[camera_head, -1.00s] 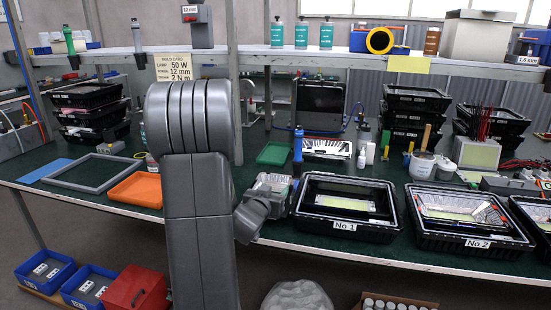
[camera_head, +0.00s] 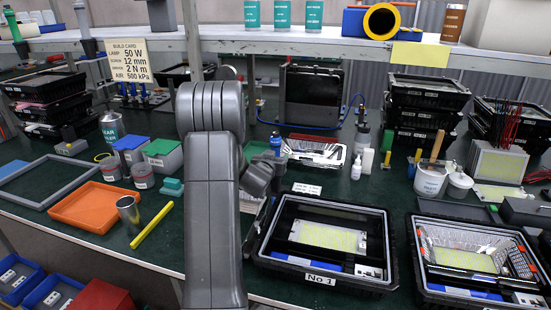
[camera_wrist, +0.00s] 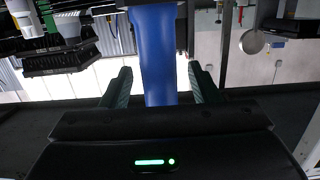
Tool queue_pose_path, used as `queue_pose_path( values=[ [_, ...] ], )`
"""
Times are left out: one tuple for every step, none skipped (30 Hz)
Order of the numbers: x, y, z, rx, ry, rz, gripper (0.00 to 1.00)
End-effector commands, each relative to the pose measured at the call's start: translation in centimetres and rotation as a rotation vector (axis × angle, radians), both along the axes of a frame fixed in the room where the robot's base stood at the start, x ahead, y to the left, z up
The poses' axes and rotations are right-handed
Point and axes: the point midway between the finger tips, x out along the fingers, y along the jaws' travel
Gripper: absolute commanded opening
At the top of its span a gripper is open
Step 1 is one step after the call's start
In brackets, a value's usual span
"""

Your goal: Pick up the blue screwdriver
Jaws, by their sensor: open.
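The blue screwdriver (camera_head: 276,141) stands upright on the bench in the head view, just behind my arm's end; its lower part is hidden. In the wrist view its blue handle (camera_wrist: 154,60) runs between the two fingers and fills much of the gap. My gripper (camera_wrist: 165,88) is open, with one finger on each side of the handle and gaps visible beside it. In the head view my wrist is in front of the screwdriver, and the fingers cannot be made out.
A black tray marked No 1 (camera_head: 262,250) stands close to the right of my arm, with another black tray (camera_head: 420,285) beyond it. An orange tray (camera_head: 95,208), a metal can (camera_head: 128,212) and a yellow bar (camera_head: 152,225) lie to the left. A shelf (camera_head: 290,40) runs above the bench.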

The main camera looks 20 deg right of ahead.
Motion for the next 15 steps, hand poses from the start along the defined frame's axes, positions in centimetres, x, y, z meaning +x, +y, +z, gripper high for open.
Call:
queue_pose_path(
  values=[
    [0.14, -0.16, -0.07, 0.001, 0.001, 0.000, 0.55],
    [0.19, -0.18, -0.08, 0.001, 0.001, 0.000, 0.55],
    [0.21, -0.20, -0.08, 0.001, 0.001, 0.000, 0.55],
    [0.21, -0.18, -0.09, 0.001, 0.001, 0.000, 0.55],
    [0.20, -0.18, -0.08, 0.001, 0.001, 0.000, 0.55],
    [0.20, -0.17, -0.09, 0.000, 0.001, 0.000, 0.55],
    [0.20, -0.16, -0.09, 0.000, 0.001, 0.000, 0.55],
    [0.19, -0.16, -0.09, 0.001, 0.001, 0.000, 0.53],
    [0.19, -0.16, -0.08, 0.001, 0.001, 0.000, 0.46],
    [0.19, -0.15, -0.08, 0.001, 0.001, 0.000, 0.40],
    [0.19, -0.15, -0.08, 0.001, 0.001, 0.000, 0.34],
    [0.19, -0.15, -0.08, 0.001, 0.001, 0.000, 0.26],
    [0.19, -0.15, -0.08, 0.001, 0.001, 0.000, 0.20],
    [0.18, -0.14, -0.08, 0.001, 0.001, 0.000, 0.14],
    [0.18, -0.14, -0.08, 0.001, 0.001, 0.000, 0.06]
  ],
)
